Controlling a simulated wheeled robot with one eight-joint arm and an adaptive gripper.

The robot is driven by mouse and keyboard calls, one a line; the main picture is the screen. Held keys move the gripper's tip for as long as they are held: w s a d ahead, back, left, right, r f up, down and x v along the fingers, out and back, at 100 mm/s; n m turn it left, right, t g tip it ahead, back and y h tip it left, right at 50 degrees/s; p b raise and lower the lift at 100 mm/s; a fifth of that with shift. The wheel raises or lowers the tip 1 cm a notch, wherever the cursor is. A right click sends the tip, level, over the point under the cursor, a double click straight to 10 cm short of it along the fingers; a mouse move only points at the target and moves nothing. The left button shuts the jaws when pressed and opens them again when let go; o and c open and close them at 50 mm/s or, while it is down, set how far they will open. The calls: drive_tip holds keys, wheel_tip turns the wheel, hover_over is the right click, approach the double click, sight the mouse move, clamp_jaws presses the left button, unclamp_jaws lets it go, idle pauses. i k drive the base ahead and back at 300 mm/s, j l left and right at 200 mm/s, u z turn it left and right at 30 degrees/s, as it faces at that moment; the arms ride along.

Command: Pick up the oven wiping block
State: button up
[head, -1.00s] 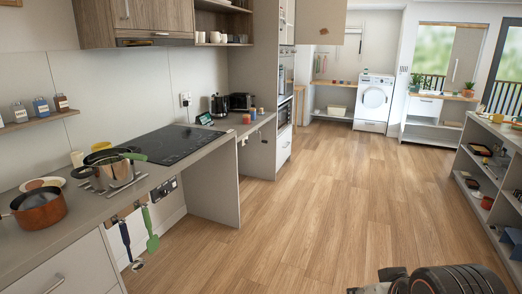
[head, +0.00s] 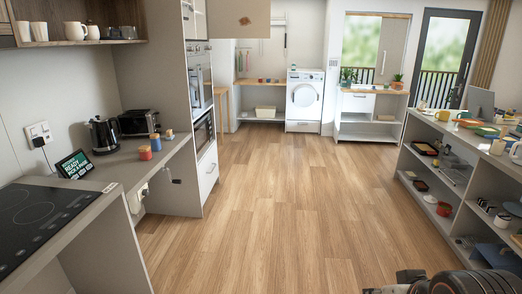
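I cannot make out for certain which thing is the oven wiping block. Two small coloured pieces stand on the left counter in front of the toaster: a nearer orange-and-blue one (head: 145,152) and a farther one with blue and orange (head: 155,142). They are too small to identify. The built-in ovens, an upper one (head: 197,88) and a lower one (head: 203,132), sit in the tall unit beyond this counter. Dark rounded parts of my arm show at the bottom right edge. No gripper fingers can be made out.
A black hob (head: 38,215), a small display (head: 74,165), a kettle (head: 103,134) and a toaster (head: 139,122) are on the left counter. A loaded shelf unit (head: 427,160) stands at right. The wood floor (head: 270,210) between is clear, up to the washing machine (head: 304,98).

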sight(169, 133)
drive_tip(key=i+u, duration=0.1)
drive_tip(key=i, duration=0.6)
drive_tip(key=i+l+u, duration=0.15)
drive_tip(key=i, duration=0.55)
drive_tip(key=i+l+u, duration=0.1)
drive_tip(key=i, duration=0.6)
drive_tip(key=i+j+u, duration=0.25)
drive_tip(key=i+u, duration=0.2)
drive_tip(key=i, duration=0.35)
drive_tip(key=i+u, duration=0.45)
drive_tip(key=i, duration=0.35)
drive_tip(key=i+l+u, duration=0.3)
drive_tip(key=i+u, duration=0.15)
drive_tip(key=i, duration=1)
drive_tip(key=j+u, duration=0.05)
